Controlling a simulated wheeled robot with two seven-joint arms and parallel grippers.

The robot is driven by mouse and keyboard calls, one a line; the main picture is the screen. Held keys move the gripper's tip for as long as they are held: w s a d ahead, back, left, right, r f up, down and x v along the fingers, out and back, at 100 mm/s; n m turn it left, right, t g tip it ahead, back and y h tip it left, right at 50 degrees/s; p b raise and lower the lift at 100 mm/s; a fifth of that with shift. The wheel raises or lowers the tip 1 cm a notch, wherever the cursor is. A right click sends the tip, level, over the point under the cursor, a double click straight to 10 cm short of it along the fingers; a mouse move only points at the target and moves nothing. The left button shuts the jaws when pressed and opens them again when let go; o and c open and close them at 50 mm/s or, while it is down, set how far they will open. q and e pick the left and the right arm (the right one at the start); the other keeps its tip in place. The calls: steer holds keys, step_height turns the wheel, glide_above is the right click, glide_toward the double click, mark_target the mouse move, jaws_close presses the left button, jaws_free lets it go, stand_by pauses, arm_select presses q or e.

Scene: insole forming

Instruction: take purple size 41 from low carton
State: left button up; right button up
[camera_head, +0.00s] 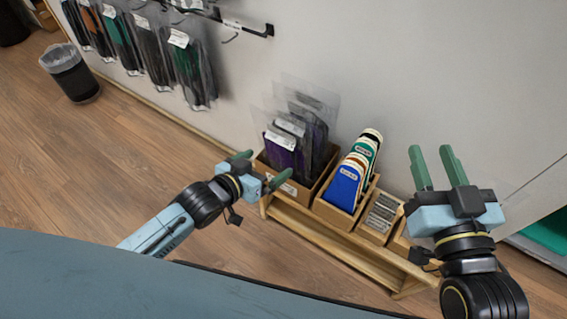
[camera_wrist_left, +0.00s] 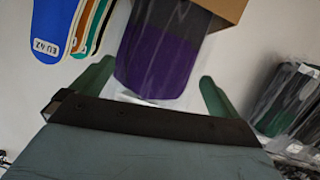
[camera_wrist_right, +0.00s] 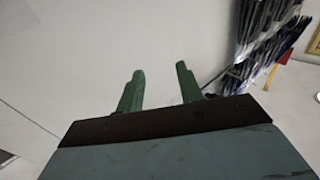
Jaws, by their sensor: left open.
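A brown carton (camera_head: 307,192) stands on a low wooden bench and holds several upright packs in clear sleeves. The front pack is purple (camera_head: 280,155) with a white label; its size print is too small to read. The purple pack also shows in the left wrist view (camera_wrist_left: 155,62), between and beyond the fingers. My left gripper (camera_head: 264,168) is open and empty, close in front of the carton. My right gripper (camera_head: 437,168) is raised at the right with its green fingers apart and nothing between them, also seen empty in the right wrist view (camera_wrist_right: 158,90).
A wooden box of coloured insole templates (camera_head: 345,185), blue in front, stands right of the carton. A smaller box with grey items (camera_head: 381,214) follows on the bench (camera_head: 320,238). Packs hang on wall hooks (camera_head: 185,65) at upper left. A black bin (camera_head: 72,75) stands on the floor.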

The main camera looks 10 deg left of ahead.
mark_target(278, 157)
arm_select(q)
steer(key=b+x, duration=0.2)
steer(key=x, duration=0.1)
steer(key=shift+w+d+f, duration=0.15)
steer(key=shift+w+d+f+b, duration=0.1)
steer(key=shift+w+d+b, duration=0.1)
steer(key=shift+w+b, duration=0.15)
arm_select(e)
step_height(278, 157, up, 8)
steer(key=s+t+y, duration=0.2)
steer(key=t, duration=0.4)
steer(key=shift+s+a+f, duration=0.2)
steer(key=shift+s+f, duration=0.05)
arm_select(q)
steer(key=c, duration=1.2)
